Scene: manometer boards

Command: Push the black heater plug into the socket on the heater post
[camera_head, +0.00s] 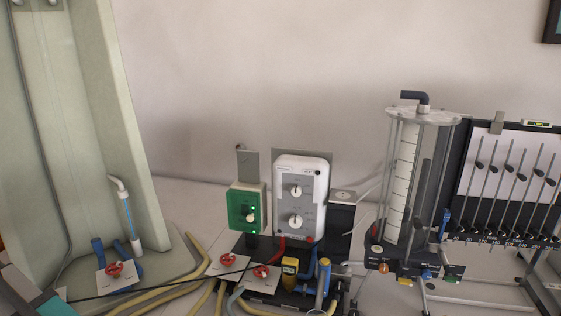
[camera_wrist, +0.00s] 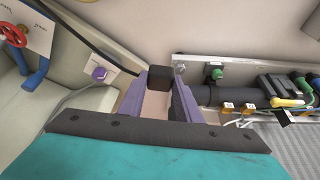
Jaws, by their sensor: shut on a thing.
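In the wrist view, my gripper (camera_wrist: 161,88) has purple fingers and a teal body. It is shut on the black plug (camera_wrist: 160,76), a small dark block between the fingertips. A black cable (camera_wrist: 95,52) runs to it from the upper left. In the head view, part of my gripper shows at the lower left edge, with its fingertips out of sight. The black cable (camera_head: 160,282) stretches from there across to the middle of the bench. I cannot make out the heater post's socket for certain in either view.
A purple knob (camera_wrist: 99,73) is left of my fingers and a green fitting (camera_wrist: 216,73) is to the right. Red valves (camera_head: 114,268), yellow hoses (camera_head: 165,290), a green box (camera_head: 243,208) and a white control unit (camera_head: 299,196) crowd the bench. A clear cylinder (camera_head: 405,180) stands right.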

